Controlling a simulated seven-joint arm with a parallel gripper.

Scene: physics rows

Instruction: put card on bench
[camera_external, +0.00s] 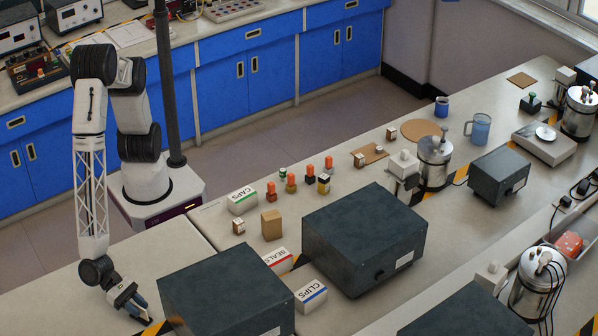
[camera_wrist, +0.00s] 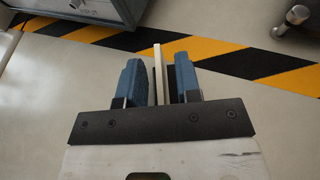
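In the wrist view a thin, pale, cream strip, seen edge-on, is probably the card (camera_wrist: 157,75). It stands between the two blue fingers of my gripper (camera_wrist: 161,82). A narrow gap shows on its left, and a dark strip lies on its right by the other finger. The fingers look apart, not pressed on it. In the external view my gripper (camera_external: 131,299) points down low over the near-left bench (camera_external: 165,265).
A dark grey box (camera_external: 225,290) stands close to the right of my gripper. Black-and-yellow tape (camera_wrist: 235,62) crosses the bench ahead. A grey box (camera_wrist: 110,10) and a metal knob-like part (camera_wrist: 292,20) lie beyond it. A larger dark box (camera_external: 365,235) stands further right.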

